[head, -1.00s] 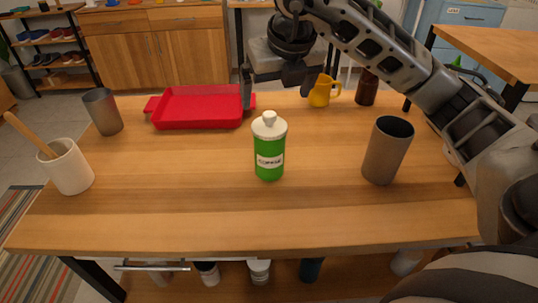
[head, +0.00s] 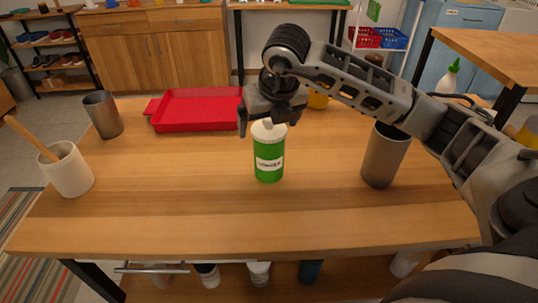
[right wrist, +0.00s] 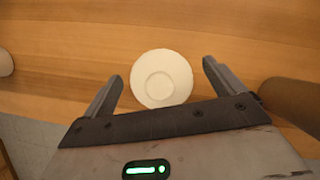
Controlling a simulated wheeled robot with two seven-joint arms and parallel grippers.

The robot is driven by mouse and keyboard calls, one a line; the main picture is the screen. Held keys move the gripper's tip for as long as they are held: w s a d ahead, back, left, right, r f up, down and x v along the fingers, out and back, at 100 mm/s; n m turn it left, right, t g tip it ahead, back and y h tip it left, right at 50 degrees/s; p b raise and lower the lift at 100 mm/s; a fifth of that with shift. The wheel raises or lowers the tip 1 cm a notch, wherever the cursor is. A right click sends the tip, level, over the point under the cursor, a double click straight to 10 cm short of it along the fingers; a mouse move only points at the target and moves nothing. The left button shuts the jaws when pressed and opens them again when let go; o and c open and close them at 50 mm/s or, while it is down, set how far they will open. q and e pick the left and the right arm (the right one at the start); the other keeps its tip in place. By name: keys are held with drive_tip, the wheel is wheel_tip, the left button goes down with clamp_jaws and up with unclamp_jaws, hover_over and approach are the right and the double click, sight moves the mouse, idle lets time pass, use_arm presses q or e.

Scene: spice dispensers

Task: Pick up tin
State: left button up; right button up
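A green tin (head: 268,160) with a white lid and a label stands upright in the middle of the wooden table. My right gripper (head: 266,124) is over the tin's top in the head view, its fingers apart on either side of the lid. In the right wrist view the white lid (right wrist: 161,78) lies between the two open fingers (right wrist: 161,92), with gaps on both sides. The green body is hidden below the lid there. My left gripper is not in view.
A dark grey cup (head: 384,158) stands to the right, under my right arm. A red tray (head: 200,109) and a metal cup (head: 103,114) are at the back left. A white crock (head: 66,170) with a wooden utensil stands at the left. The table's front is clear (head: 250,220).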

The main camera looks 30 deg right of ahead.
drive_tip(key=c, duration=1.4)
drive_tip(key=shift+r, duration=0.2)
